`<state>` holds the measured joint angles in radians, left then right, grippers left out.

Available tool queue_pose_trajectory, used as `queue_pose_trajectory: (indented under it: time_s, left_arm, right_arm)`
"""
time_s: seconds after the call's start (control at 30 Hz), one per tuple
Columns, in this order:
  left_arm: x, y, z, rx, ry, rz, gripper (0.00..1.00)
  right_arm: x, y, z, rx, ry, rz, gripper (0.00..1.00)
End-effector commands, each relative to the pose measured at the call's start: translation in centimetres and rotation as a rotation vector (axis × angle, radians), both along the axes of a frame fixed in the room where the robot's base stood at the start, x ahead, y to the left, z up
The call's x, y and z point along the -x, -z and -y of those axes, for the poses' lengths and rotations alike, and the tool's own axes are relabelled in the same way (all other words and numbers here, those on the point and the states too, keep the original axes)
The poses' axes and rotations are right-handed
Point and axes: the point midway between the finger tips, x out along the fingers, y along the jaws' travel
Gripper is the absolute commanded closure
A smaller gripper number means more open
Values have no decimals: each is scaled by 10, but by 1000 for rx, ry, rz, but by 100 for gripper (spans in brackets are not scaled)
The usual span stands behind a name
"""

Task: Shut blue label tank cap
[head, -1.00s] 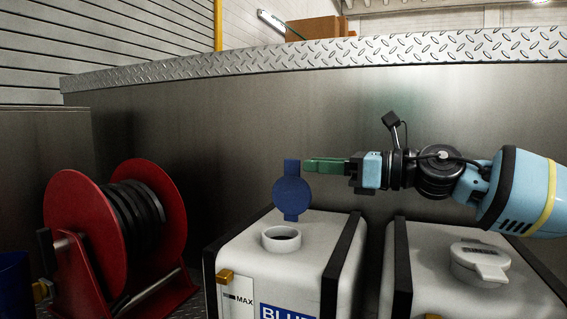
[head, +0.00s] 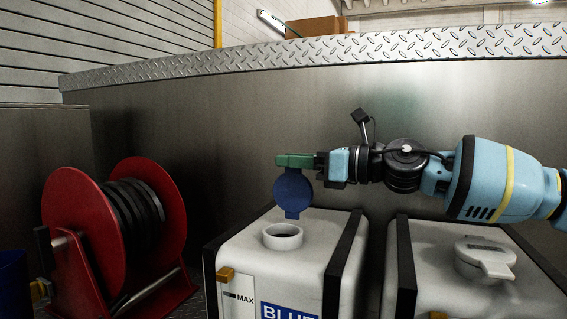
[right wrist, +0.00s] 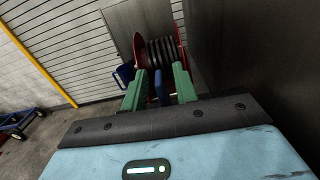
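The blue label tank (head: 240,255) is white with a blue label (head: 290,311) on its front. Its round filler neck (head: 283,237) is uncovered. The blue cap (head: 293,190) stands open, upright behind the neck. My right gripper (head: 295,160) has green fingers at the cap's top end and hides its tab in the head view. In the right wrist view the blue tab (right wrist: 162,90) shows between the two fingers (right wrist: 158,84), which are apart, with a gap visible beside the tab. My left gripper is not in view.
A second white tank (head: 440,270) with a closed white cap (head: 484,258) stands to the right. A red hose reel (head: 72,215) stands at the left. A metal wall with a tread-plate ledge (head: 300,58) rises behind.

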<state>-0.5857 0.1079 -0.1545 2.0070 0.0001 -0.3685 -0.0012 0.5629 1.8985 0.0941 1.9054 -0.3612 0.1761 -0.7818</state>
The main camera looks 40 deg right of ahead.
Motion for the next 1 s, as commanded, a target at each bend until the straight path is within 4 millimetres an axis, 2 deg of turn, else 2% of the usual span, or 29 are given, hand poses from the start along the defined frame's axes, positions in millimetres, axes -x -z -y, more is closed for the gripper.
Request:
queue_pose_trajectory:
  time_s: [0.3,0.73,0.93,1.0]
  left_arm:
    - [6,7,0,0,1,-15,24]
    - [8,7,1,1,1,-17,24]
    - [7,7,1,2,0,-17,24]
    - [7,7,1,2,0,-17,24]
  right_arm:
    - [-16,2,-8,2,0,-1,71]
    - [-19,0,-10,1,-1,0,71]
    - [-19,0,-10,1,-1,0,97]
    - [-19,0,-10,1,-1,0,100]
